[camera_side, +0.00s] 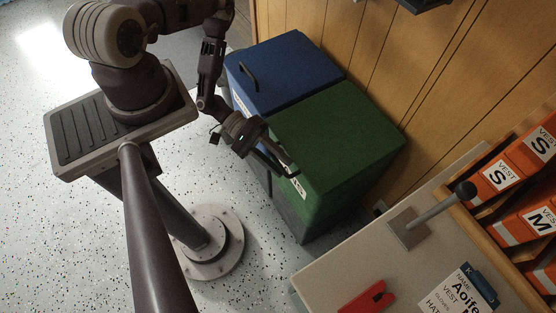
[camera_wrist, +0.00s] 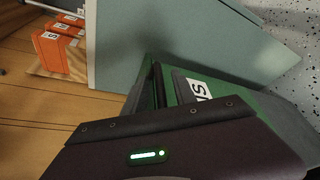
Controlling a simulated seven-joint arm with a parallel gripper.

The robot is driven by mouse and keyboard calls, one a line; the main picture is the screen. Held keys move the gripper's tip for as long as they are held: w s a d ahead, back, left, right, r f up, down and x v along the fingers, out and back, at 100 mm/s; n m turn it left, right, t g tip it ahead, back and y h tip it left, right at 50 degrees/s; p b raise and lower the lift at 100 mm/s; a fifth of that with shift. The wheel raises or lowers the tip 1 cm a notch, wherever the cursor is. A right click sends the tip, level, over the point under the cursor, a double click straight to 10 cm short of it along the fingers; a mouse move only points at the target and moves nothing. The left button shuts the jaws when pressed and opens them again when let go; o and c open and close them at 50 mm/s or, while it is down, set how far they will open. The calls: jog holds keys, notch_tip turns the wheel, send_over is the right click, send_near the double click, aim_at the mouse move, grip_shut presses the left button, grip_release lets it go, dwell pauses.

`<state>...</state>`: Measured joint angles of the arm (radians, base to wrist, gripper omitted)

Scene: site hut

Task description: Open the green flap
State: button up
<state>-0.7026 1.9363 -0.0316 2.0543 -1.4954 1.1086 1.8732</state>
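The green flap (camera_side: 330,135) is the top of a bin with a dark grey body, and it looks closed. My gripper (camera_side: 284,163) is at the flap's front edge, close to a dark bar that may be its handle; I cannot tell whether they touch. In the wrist view a strip of the green flap (camera_wrist: 228,82) shows beyond my gripper's housing, with a white label (camera_wrist: 199,90) and a dark upright bar (camera_wrist: 158,85) beside it. The housing hides the rest. The fingertips are not clear enough to show open or shut.
A blue-lidded bin (camera_side: 290,65) with a black handle (camera_side: 249,77) adjoins the green one at the left. A wooden wall (camera_side: 375,50) stands behind. A pale cabinet top (camera_side: 400,260) at lower right bears a lever (camera_side: 440,207), a red tool (camera_side: 368,298) and a name card (camera_side: 462,290).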

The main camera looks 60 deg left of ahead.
grip_shut()
dwell(1.4)
